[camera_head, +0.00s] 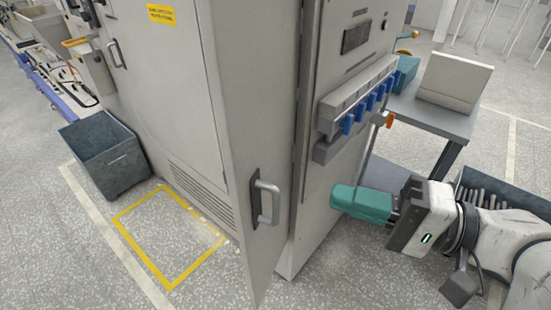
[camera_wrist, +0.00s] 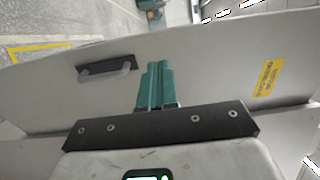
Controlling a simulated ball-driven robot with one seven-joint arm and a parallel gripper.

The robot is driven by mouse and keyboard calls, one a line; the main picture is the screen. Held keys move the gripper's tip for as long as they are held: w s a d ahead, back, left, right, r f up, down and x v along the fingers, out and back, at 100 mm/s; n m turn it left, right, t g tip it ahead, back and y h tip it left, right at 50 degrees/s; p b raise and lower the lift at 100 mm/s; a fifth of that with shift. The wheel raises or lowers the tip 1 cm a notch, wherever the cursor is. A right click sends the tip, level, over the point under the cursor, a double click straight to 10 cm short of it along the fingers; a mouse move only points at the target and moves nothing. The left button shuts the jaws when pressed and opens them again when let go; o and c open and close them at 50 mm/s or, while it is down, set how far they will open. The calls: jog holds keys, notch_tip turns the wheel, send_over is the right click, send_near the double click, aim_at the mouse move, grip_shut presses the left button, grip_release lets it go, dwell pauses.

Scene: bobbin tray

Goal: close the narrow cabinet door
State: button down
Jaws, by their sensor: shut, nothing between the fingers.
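The narrow cabinet door (camera_head: 255,110) stands ajar, swung out from the tall grey cabinet (camera_head: 335,205), with a dark gap along its right edge. Its grey bar handle (camera_head: 267,203) is on the face toward the head camera. My gripper (camera_head: 335,197) is right of the door in the head view, its green fingers pointing left, apart from the handle. In the wrist view, my gripper (camera_wrist: 154,66) has its two green fingers together and empty. A pale panel with a bar handle (camera_wrist: 107,70) lies beyond them; I cannot tell whether the fingertips touch it.
A row of blue switches (camera_head: 368,102) juts from the cabinet's right side. A grey table (camera_head: 432,115) stands behind my arm. A dark bin (camera_head: 105,160) and a yellow floor marking (camera_head: 170,285) lie at left. The floor in front is clear.

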aim_at(235, 168)
jog(key=p+x, duration=0.2)
jog(key=x, duration=1.2)
jog(key=shift+d, duration=0.1)
